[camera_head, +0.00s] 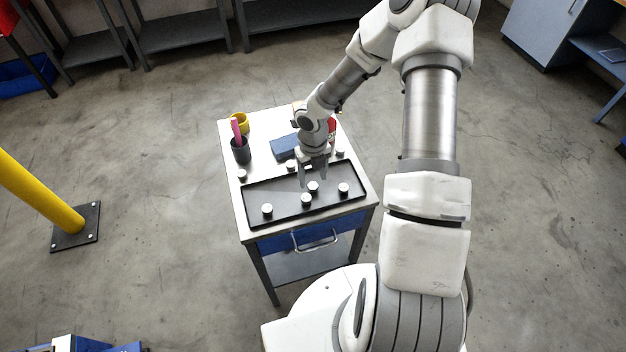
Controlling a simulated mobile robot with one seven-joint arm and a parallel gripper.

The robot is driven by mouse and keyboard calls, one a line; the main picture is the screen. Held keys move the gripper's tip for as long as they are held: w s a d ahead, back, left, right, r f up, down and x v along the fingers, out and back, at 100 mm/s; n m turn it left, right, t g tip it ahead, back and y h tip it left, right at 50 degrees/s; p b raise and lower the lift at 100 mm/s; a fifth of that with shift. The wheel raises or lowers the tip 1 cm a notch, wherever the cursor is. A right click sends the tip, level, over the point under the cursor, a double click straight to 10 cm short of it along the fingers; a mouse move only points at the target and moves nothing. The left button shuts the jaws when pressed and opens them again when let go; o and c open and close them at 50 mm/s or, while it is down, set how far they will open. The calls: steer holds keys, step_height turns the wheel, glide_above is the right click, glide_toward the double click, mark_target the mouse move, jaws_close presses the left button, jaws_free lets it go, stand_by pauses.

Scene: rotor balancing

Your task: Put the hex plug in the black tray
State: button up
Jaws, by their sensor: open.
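The black tray (285,208) lies on the small work table, across its near half. Several small round pieces with pale tops stand in it, at the left (267,209), middle (306,200) and right (343,188). One more piece (313,187) is just below my gripper's fingers. Similar pieces stand outside the tray, at the left (242,174), behind it (291,166) and at the right (340,152). Which one is the hex plug I cannot tell at this size. My gripper (314,179) points down over the tray's back middle, open, with nothing visible between its fingers.
A dark cup (241,153) with a pink item and a yellow mug (241,122) stand at the table's back left. A blue box (284,147) and a red object (331,125) are near my wrist. A yellow post (38,193) stands on the floor at left.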

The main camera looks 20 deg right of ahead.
mark_target(313, 185)
step_height(313, 185, up, 10)
steer(key=p, duration=0.1)
steer(key=shift+f, duration=0.25)
